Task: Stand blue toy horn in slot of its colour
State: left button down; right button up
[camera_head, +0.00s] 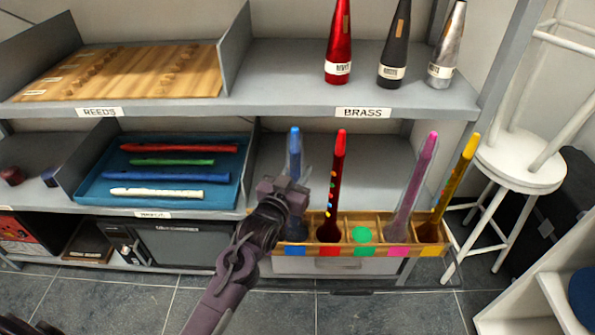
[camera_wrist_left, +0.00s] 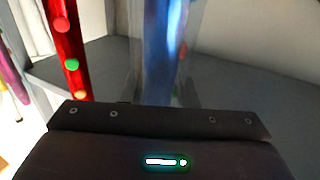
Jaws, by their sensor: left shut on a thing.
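The blue toy horn (camera_head: 294,142) is upright at the left end of the wooden rack (camera_head: 345,250). Its dark bell (camera_head: 297,231) is at the slot with the blue label (camera_head: 295,251); I cannot tell whether it touches the slot's floor. My left gripper (camera_head: 287,192) is shut on the horn's tube, partly hiding it. In the left wrist view the blue horn (camera_wrist_left: 160,45) rises blurred beyond the gripper's dark body. My right gripper is not in view.
A red horn (camera_head: 338,170), a pink horn (camera_head: 416,180) and a yellow horn (camera_head: 457,180) stand in the rack. The green-marked slot (camera_head: 361,235) holds no horn. A blue tray (camera_head: 95,187) of recorders lies left. The upper shelf (camera_head: 290,100) is above the horns.

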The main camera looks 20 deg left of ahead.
pick_arm(q)
jog(key=shift+f, duration=0.25)
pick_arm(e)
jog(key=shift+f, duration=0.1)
pick_arm(q)
jog(key=c, duration=1.1)
grip_release()
jog(key=shift+o, duration=0.2)
jog(key=shift+s, duration=0.15)
jog(key=s, duration=0.7)
jog(key=shift+s+a+p, duration=0.25)
jog(key=shift+a+p, duration=0.15)
jog(key=shift+a, duration=0.05)
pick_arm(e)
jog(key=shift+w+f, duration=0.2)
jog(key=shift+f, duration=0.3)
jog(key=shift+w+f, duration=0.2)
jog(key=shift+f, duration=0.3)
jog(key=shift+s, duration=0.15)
